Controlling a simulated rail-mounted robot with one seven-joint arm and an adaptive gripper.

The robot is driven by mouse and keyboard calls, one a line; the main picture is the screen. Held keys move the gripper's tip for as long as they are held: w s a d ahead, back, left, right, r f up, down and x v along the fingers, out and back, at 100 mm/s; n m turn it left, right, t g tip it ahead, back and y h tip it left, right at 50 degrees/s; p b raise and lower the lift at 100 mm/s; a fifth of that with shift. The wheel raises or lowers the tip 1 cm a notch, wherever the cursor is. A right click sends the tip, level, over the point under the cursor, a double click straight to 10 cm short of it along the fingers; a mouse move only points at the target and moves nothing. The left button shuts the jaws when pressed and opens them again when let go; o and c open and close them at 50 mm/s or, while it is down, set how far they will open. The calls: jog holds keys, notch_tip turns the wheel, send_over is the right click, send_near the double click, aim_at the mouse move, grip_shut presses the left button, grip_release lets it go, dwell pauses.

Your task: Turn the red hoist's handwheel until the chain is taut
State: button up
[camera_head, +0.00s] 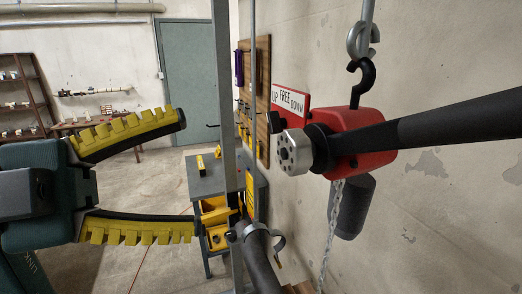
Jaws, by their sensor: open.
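The red hoist (365,160) hangs from a black hook (362,78) on a grey ring at the upper right. A round silver wheel with small holes, which looks like its handwheel (294,152), faces left. A long black lever (460,125) runs from the hoist to the right edge. The pale chain (332,225) hangs below, its lower end out of frame; I cannot tell if it is taut. My gripper (186,175) is open and empty at the left, its two yellow-padded fingers pointing right, clear of the handwheel.
A sign (290,99) reading UP, FREE, DOWN is by the hoist. A dark cylinder (352,207) hangs below it. A grey upright post (226,130) and a dark pipe (260,262) with a clamp stand between gripper and hoist. A grey workbench (205,184) is behind.

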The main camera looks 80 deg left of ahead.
aim_at(285, 152)
jog(key=s+n+p, duration=0.4)
jog(key=n+p, duration=0.5)
jog(key=n, duration=0.2)
jog(key=w+p, duration=0.1)
jog(key=w, duration=0.4)
jog(key=w+a+p, duration=0.1)
jog(key=w, duration=0.4)
jog(key=w+p, duration=0.1)
jog(key=w, duration=0.5)
jog(key=shift+a+r, duration=0.1)
jog(key=shift+a, duration=0.3)
jog(key=c, duration=1.2)
